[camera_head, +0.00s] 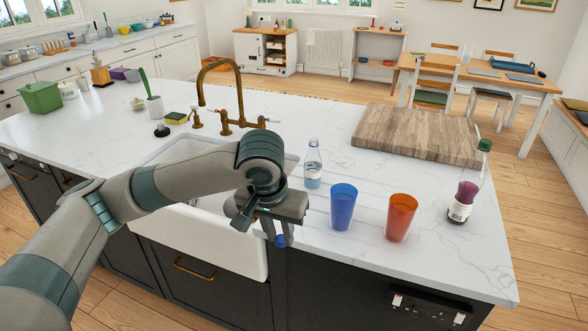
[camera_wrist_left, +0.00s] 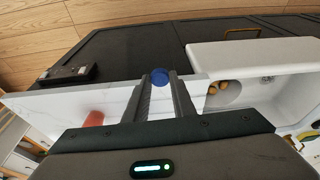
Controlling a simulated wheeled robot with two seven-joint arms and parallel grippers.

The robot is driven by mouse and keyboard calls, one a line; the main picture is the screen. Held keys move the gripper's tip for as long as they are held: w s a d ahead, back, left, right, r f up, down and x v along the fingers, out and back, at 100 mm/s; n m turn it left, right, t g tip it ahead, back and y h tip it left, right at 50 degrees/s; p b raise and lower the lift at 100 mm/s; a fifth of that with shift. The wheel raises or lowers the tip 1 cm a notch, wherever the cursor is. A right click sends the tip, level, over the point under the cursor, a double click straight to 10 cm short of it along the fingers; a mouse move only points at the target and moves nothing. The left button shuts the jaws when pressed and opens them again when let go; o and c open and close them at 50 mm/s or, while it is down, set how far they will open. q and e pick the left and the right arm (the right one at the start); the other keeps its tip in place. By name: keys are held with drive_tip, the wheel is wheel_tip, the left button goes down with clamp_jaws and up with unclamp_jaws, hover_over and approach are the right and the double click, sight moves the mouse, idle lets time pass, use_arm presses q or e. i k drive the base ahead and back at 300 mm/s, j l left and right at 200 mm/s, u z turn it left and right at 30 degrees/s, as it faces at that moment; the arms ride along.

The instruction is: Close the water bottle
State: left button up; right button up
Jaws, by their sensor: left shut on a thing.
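The clear water bottle (camera_head: 313,165) stands upright on the white worktop, just right of the sink, with some bluish water low in it. No blue cap shows on its neck. My left gripper (camera_head: 279,233) points down near the worktop's front edge, in front of and left of the bottle. It is shut on a small round blue cap (camera_head: 281,241). In the left wrist view, the blue cap (camera_wrist_left: 159,76) sits between the fingertips. The bottle cannot be made out in that view. My right gripper is not in view.
A blue cup (camera_head: 343,207) and an orange cup (camera_head: 400,218) stand right of my left gripper. A green-capped bottle (camera_head: 467,185) is farther right. A wooden board (camera_head: 415,134) lies behind them. The sink (camera_head: 205,235) and brass tap (camera_head: 238,95) are to the left.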

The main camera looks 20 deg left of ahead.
sight(312, 167)
drive_tip(key=k+j, duration=0.1)
drive_tip(key=j, duration=0.7)
drive_tip(key=j+z, duration=0.1)
drive_tip(key=j, duration=0.65)
drive_tip(key=k, duration=0.05)
